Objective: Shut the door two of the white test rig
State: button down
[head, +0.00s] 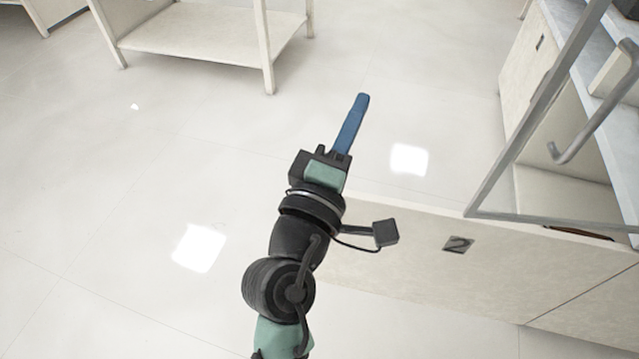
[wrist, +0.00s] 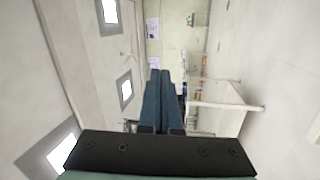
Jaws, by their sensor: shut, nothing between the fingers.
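The white test rig (head: 517,75) stands at the right in the head view. Door two (head: 400,235) is a pale panel marked with a dark "2" plate. It reaches out leftward from the rig's lower part and appears to stand open. My arm hides its left end. My gripper (head: 361,98) has blue fingers pressed together, with nothing between them. It shows past the panel's upper edge, near its left end, and points away from me over the floor. I cannot tell whether the arm touches the panel. The wrist view also shows the shut fingers (wrist: 160,75).
A grey-framed door with a bar handle (head: 592,110) stands in front of the rig's upper right part. A pale table with a low shelf (head: 190,35) stands at the back left. The floor at left and centre is clear.

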jog(key=s+a+f+n+y, duration=0.15)
jog(key=s+f+n, duration=0.25)
jog(key=f+n, duration=0.4)
jog(key=s+a+f+n+g+y, duration=0.1)
jog(key=s+a+f+n, duration=0.15)
jog(key=f+n, duration=0.55)
jog(key=s+a+f+n+y, duration=0.1)
jog(key=s+f+n, duration=0.4)
jog(key=f, duration=0.7)
jog(key=b+x, duration=0.3)
jog(key=x, duration=1.1)
jog(key=shift+a+r, duration=0.15)
jog(key=shift+a, duration=0.1)
jog(key=shift+w, duration=0.2)
